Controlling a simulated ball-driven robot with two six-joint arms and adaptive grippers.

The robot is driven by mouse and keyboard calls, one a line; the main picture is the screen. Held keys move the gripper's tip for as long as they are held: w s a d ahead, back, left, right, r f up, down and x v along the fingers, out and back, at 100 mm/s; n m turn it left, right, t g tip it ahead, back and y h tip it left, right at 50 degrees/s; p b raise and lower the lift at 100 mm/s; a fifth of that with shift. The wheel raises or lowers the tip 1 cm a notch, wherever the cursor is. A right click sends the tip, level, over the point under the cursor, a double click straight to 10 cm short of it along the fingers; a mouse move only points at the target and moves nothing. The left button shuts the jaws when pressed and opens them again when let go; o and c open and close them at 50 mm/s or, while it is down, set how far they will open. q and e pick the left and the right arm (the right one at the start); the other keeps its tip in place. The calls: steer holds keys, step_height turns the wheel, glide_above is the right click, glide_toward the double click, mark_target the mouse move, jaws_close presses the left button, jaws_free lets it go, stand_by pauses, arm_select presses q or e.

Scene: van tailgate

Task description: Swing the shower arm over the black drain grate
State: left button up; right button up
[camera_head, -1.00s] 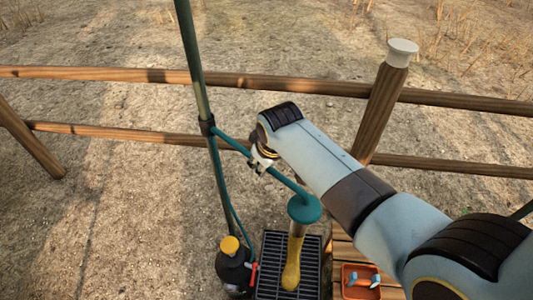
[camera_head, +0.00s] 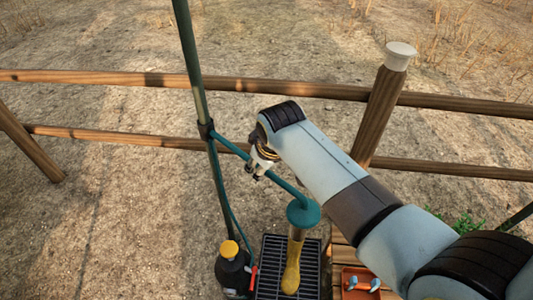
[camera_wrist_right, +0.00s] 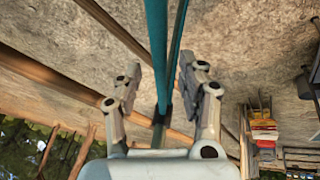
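The teal shower arm (camera_head: 282,185) runs from a collar on the upright pole (camera_head: 206,130) to a round teal shower head (camera_head: 303,214). In the head view the shower head overlaps the upper right edge of the black drain grate (camera_head: 270,275); the height between them is hard to judge. My right gripper (camera_head: 259,173) is at the shower arm's middle. In the right wrist view its two fingers (camera_wrist_right: 166,90) are spread, with the teal arm (camera_wrist_right: 157,45) between them and gaps on both sides. My left gripper is not in view.
A yellow, long-shaped thing (camera_head: 291,270) shows over the grate below the head. A dark bottle with a yellow cap (camera_head: 232,268) stands left of the grate. An orange tray (camera_head: 352,289) sits on wooden slats to the right. A wooden rail fence (camera_head: 300,88) crosses behind.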

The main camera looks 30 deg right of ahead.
steer(key=v, duration=1)
steer(key=shift+r, duration=0.1)
